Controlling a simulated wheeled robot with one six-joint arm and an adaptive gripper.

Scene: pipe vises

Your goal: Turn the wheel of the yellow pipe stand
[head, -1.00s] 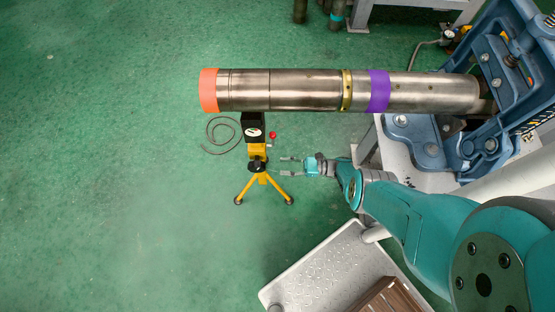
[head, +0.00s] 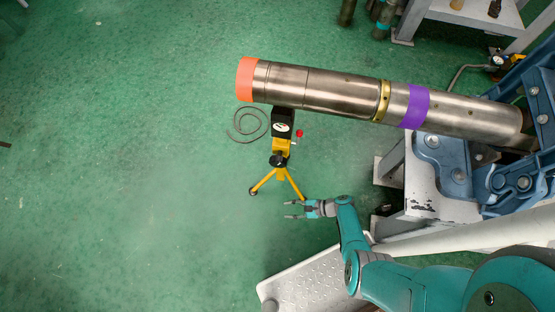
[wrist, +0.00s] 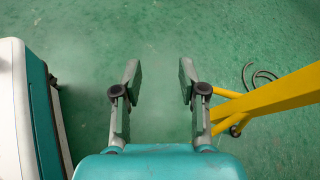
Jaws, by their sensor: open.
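The yellow pipe stand (head: 281,147) stands on the green floor under the left part of the pipe, on spread tripod legs. Its dark wheel (head: 277,160) shows at the top of the legs. My gripper (head: 287,209) is below and slightly right of the stand in the head view, pointing left, open and empty. In the wrist view the open fingers (wrist: 159,85) have only floor between them.
A large steel pipe (head: 330,90) with orange and purple bands runs from the stand to the blue vise (head: 470,165). A grey tread plate (head: 310,283) lies below my arm. A cable coil (head: 246,122) lies behind the stand.

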